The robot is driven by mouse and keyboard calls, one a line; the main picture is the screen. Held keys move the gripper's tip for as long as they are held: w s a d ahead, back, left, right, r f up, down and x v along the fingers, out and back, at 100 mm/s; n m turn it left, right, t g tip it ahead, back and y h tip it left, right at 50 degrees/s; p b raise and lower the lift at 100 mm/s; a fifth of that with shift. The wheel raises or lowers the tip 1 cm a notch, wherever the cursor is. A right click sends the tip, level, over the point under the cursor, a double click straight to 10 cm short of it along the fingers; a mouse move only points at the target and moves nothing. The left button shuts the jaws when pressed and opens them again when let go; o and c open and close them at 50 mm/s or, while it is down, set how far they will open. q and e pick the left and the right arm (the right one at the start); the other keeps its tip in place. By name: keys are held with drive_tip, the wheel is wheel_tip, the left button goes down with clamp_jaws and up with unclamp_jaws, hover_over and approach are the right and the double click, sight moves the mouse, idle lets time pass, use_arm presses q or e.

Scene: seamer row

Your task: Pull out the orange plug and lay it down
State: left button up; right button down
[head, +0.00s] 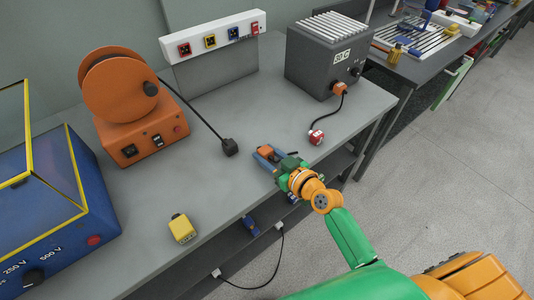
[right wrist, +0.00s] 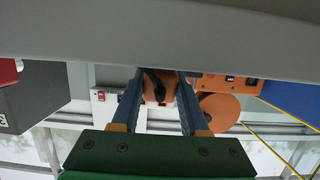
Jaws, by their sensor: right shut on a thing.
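My right gripper (head: 268,153) is shut on an orange plug (head: 266,152) near the front edge of the grey bench. In the right wrist view the orange plug (right wrist: 170,82) sits between the two blue fingers, with a dark piece, perhaps its cable, in front of it. I cannot tell whether the plug touches the bench top. My left gripper is not in view.
A white socket strip (head: 212,36) and the grey box (head: 322,60) stand at the back. A yellow block (head: 182,228) lies front left, beside a blue unit (head: 55,215).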

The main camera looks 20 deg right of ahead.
drive_tip(key=shift+c, duration=1.7)
unclamp_jaws()
drive_tip(key=v, duration=0.6)
drive_tip(key=shift+s+d+f, duration=0.1)
drive_tip(key=shift+s, duration=0.05)
drive_tip(key=shift+s+d+r, duration=0.15)
drive_tip(key=shift+s+r, duration=0.1)
drive_tip(key=shift+s, duration=0.15)
drive_tip(key=shift+w, duration=0.1)
